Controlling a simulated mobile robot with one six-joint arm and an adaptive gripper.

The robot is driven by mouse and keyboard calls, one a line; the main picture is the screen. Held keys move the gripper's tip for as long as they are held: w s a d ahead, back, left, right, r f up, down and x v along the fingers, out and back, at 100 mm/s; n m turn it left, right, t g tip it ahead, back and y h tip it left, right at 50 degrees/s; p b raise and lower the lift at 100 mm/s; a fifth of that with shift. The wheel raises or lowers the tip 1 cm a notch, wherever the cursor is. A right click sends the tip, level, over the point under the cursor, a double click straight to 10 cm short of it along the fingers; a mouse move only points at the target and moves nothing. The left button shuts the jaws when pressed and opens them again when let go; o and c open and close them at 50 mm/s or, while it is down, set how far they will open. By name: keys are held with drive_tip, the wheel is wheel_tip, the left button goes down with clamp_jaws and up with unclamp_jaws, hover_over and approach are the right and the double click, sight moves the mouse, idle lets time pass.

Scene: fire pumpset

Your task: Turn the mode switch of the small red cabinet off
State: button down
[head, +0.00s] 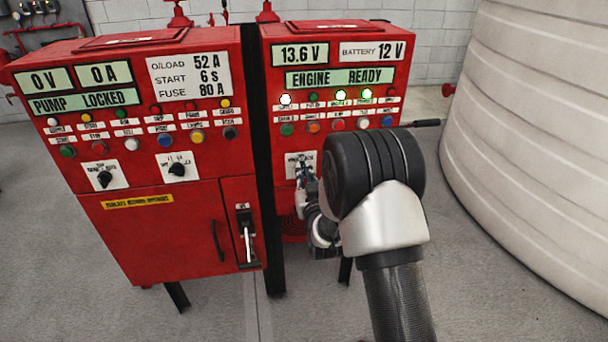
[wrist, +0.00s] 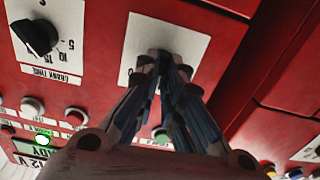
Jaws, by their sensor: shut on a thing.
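The small red cabinet (head: 335,120) is the right one in the head view, with a lit "ENGINE READY" display. Its mode switch sits on a white plate (head: 298,159), partly covered by my gripper (head: 306,178). In the wrist view, which is turned upside down, my gripper (wrist: 166,62) reaches the white plate (wrist: 138,32) with both fingertips close together. It is shut on the switch's knob. The fingers hide nearly all of the knob, so its pointing direction cannot be told.
A black "CRANK TIME" knob (wrist: 38,38) is beside the plate in the wrist view. Coloured buttons (head: 314,127) line the cabinet above. The larger red cabinet (head: 150,230) stands close on the left, with a lever (head: 247,240). A big white tank (head: 535,140) stands right.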

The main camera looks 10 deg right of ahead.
drive_tip(key=shift+m, duration=0.3)
drive_tip(key=c, duration=1.7)
unclamp_jaws()
drive_tip(key=shift+s, duration=0.1)
drive_tip(key=s, duration=1.1)
drive_tip(key=shift+s, duration=0.4)
